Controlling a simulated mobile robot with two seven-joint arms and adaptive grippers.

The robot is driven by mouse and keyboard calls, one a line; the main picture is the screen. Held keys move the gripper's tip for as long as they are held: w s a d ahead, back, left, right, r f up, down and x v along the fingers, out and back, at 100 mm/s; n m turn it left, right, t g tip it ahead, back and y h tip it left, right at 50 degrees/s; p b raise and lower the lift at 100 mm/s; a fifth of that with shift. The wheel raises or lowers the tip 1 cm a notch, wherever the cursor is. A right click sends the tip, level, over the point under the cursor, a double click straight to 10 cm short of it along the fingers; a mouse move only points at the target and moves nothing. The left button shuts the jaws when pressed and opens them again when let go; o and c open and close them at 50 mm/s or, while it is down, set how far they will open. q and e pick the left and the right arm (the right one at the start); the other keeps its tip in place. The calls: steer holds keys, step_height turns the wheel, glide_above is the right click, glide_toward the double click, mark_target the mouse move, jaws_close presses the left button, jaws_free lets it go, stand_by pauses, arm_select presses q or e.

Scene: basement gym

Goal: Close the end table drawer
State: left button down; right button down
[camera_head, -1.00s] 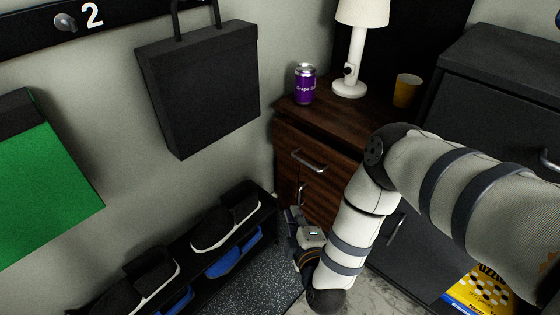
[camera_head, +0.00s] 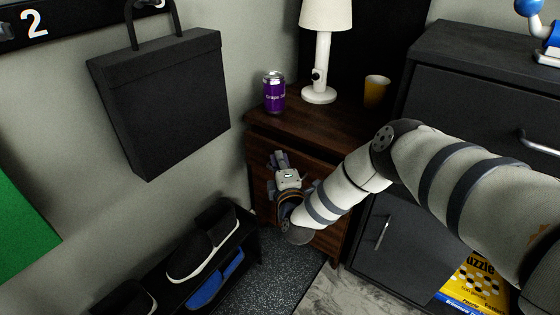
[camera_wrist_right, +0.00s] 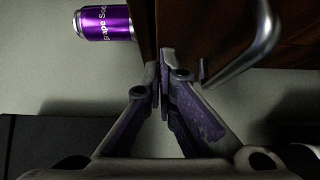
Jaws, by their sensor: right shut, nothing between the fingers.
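The dark wooden end table (camera_head: 318,124) stands against the back wall, with drawers in its front. My right gripper (camera_head: 279,156) is shut and empty, up against the upper drawer front, and hides much of it. In the right wrist view the closed fingertips (camera_wrist_right: 161,62) are at the drawer front (camera_wrist_right: 200,25), beside its curved metal handle (camera_wrist_right: 256,48) and not around it. Whether the fingertips touch the wood, and whether the drawer stands slightly out, I cannot tell. My left gripper is not in view.
On the table top are a purple soda can (camera_head: 274,92), a white lamp (camera_head: 320,92) and a yellow cup (camera_head: 376,92). A dark cabinet (camera_head: 460,120) stands close on the right. A shoe rack (camera_head: 245,245) with shoes is at the lower left.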

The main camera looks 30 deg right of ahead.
mark_target(285, 150)
steer(key=shift+w+d, duration=0.1)
steer(key=shift+d, duration=0.15)
steer(key=shift+w+d+p, duration=0.2)
steer(key=shift+w+d, duration=0.05)
steer(key=shift+d, duration=0.35)
steer(key=shift+w+d+p, duration=0.15)
steer(key=shift+w+d, duration=0.1)
steer(key=shift+d, duration=0.35)
steer(key=shift+a, duration=0.1)
